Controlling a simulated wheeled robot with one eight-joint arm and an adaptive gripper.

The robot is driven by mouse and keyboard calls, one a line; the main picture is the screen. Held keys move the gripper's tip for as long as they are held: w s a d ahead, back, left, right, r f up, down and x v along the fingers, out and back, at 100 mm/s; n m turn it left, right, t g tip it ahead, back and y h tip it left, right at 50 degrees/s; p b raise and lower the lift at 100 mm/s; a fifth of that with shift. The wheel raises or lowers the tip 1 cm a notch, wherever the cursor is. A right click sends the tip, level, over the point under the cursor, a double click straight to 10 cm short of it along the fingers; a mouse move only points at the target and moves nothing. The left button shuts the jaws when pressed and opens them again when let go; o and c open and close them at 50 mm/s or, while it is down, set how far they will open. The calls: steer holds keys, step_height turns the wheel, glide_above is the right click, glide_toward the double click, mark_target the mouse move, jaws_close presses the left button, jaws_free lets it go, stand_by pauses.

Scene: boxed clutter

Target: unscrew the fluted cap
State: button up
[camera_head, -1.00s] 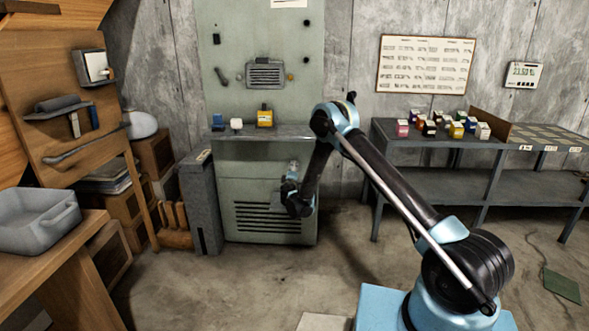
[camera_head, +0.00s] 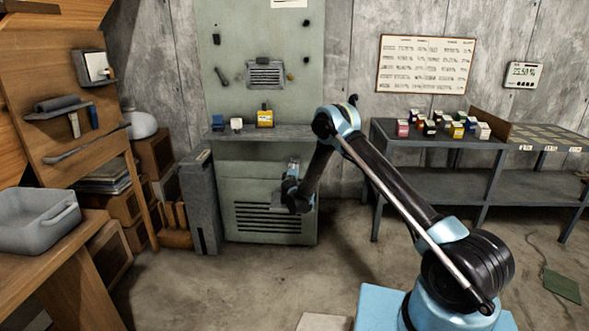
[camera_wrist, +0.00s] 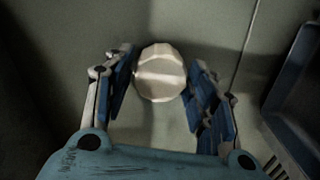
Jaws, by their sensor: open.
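The fluted cap (camera_wrist: 160,72) is a pale, many-sided round knob with a raised bar across its face. It sits against a grey-green surface in the wrist view. My gripper (camera_wrist: 163,80) is open, with one blue finger on each side of the cap. Small gaps seem to show between the fingers and the cap; contact is hard to judge. In the head view my gripper (camera_head: 292,172) is in front of the green cabinet (camera_head: 235,192), below its ledge. The cap cannot be made out in that view.
A ledge (camera_head: 285,132) above my gripper holds a blue item (camera_head: 217,122), a white item (camera_head: 236,124) and a yellow box (camera_head: 265,118). A dark grey upright unit (camera_head: 201,203) stands left of the cabinet.

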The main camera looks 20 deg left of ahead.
steer(key=shift+c, duration=0.3)
steer(key=c, duration=0.7)
steer(key=shift+n, duration=2.5)
steer(key=shift+c, duration=0.2)
steer(key=n, duration=0.5)
steer(key=shift+n, duration=2.6)
